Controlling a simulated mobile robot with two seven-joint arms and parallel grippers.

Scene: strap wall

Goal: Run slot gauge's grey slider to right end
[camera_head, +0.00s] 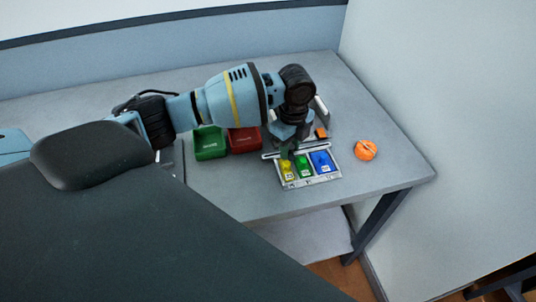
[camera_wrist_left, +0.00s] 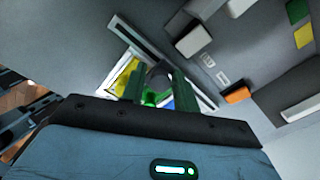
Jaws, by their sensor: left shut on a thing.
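The slot gauge (camera_head: 333,179) is a pale frame on the table with yellow, green and blue blocks and a slotted bar along its far side. In the left wrist view its frame (camera_wrist_left: 204,96) shows partly behind my fingers, and the dark slot runs off to the upper left. My left gripper (camera_head: 287,152) reaches down at the bar, left of its middle. In the wrist view the gripper (camera_wrist_left: 161,88) is shut on a rounded grey piece (camera_wrist_left: 159,74), which looks like the slider. The head view hides the slider. My right gripper is not in view.
A green bin (camera_head: 209,144) and a red bin (camera_head: 244,141) stand left of the gauge. An orange fruit (camera_head: 365,150) lies to its right. A small orange block (camera_head: 321,132) sits behind it. A wall rises beyond the table's right edge; the table front is clear.

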